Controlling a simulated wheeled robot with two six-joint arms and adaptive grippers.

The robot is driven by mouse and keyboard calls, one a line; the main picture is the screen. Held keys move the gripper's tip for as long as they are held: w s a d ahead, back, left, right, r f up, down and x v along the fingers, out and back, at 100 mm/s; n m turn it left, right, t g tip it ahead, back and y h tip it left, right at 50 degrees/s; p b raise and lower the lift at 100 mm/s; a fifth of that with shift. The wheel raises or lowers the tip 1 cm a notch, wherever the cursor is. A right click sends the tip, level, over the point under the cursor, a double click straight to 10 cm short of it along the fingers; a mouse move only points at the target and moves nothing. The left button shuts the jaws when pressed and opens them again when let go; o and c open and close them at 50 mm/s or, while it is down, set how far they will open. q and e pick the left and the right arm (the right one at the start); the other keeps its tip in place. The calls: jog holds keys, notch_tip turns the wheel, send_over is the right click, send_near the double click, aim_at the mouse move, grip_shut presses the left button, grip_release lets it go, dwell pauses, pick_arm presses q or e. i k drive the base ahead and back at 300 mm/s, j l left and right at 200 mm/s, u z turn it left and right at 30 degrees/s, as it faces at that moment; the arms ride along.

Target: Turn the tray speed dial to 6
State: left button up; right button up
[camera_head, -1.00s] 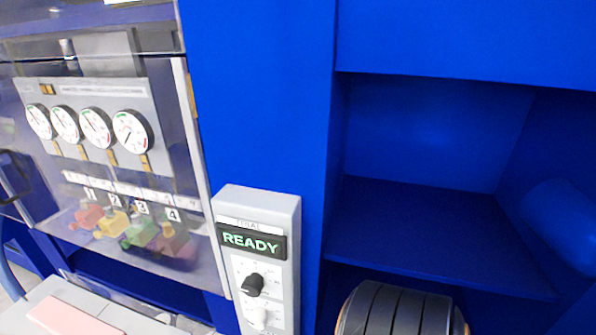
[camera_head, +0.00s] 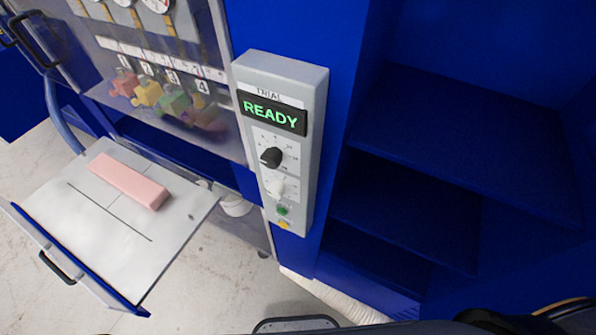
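A grey control box (camera_head: 312,142) is mounted on the blue panel at centre. Its screen (camera_head: 272,112) reads READY in green under the word TRIAL. Below it are a black knob (camera_head: 271,157) with small marks around it and a white knob (camera_head: 275,187). Under these are a green button (camera_head: 282,211) and a yellow one (camera_head: 284,224). The marks are too small to read, so I cannot tell which knob is the tray speed dial or its setting. Neither gripper's fingers are in view.
A pulled-out white tray (camera_head: 105,245) at lower left holds a pink foam block (camera_head: 129,180). A clear-fronted cabinet with gauges and coloured numbered pieces (camera_head: 160,98) is at upper left. Empty blue shelves (camera_head: 465,130) are at right. Parts of my own body show along the bottom edge.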

aim_at(271, 158)
jog(key=k+j, duration=0.2)
jog(key=j, duration=0.2)
jog(key=k+j, duration=0.2)
jog(key=j, duration=0.2)
jog(key=k+j, duration=0.2)
jog(key=j, duration=0.2)
jog(key=k+j, duration=0.2)
jog(key=j, duration=0.2)
jog(key=k+j, duration=0.2)
jog(key=j, duration=0.2)
jog(key=k+j, duration=0.2)
jog(key=j, duration=0.15)
